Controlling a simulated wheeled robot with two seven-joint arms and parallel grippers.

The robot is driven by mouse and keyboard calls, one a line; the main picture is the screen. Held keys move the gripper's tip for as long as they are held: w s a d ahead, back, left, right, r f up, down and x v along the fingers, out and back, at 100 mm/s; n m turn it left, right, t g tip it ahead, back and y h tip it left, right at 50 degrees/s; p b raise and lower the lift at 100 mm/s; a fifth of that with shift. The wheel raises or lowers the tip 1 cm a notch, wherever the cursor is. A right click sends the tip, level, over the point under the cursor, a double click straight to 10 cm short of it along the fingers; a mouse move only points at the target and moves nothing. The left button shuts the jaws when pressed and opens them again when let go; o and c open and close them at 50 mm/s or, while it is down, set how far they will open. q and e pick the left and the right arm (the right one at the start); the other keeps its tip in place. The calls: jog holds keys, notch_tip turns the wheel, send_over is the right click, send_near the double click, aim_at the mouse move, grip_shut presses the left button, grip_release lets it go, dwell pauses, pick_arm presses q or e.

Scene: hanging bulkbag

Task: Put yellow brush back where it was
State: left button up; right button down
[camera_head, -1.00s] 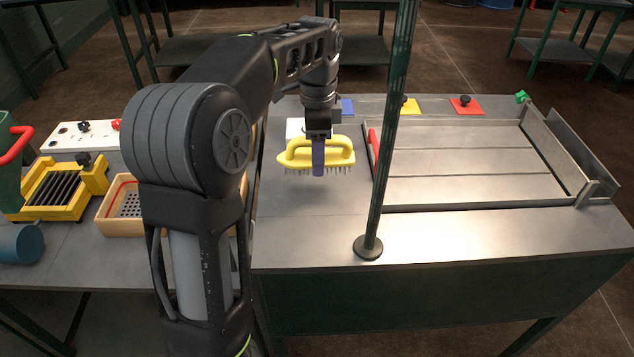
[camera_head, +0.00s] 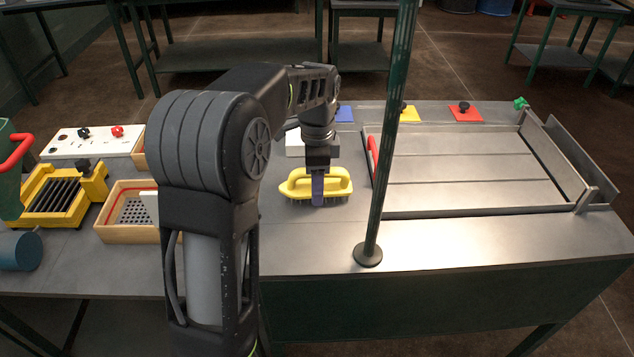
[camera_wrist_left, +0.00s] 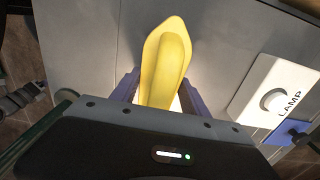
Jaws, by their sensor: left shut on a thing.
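The yellow brush (camera_head: 300,186) has a loop handle and dark bristles pointing down. My left gripper (camera_head: 317,188) is shut on its handle from above. The brush is at or very near the grey table top, left of the green post; I cannot tell whether the bristles touch. In the left wrist view the yellow brush (camera_wrist_left: 165,65) lies between the two purple fingers of my left gripper (camera_wrist_left: 158,92). My right gripper is not in view.
A green post (camera_head: 378,150) stands right of the brush. Beyond it is a metal tray (camera_head: 470,208). A white lamp button box (camera_wrist_left: 280,90) is close to the brush. A wooden box (camera_head: 125,236) and a yellow rack (camera_head: 28,213) stand at left.

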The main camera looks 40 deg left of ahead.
pick_arm(q)
jog(key=shift+f, duration=0.15)
jog(key=o, duration=1.4)
jog(key=shift+o, duration=0.2)
jog(key=shift+r, duration=0.25)
notch_tip(320, 180, up, 9)
jog(key=shift+f, duration=0.2)
notch_tip(320, 180, up, 3)
jog(key=p, duration=0.3)
jog(key=shift+r, duration=0.15)
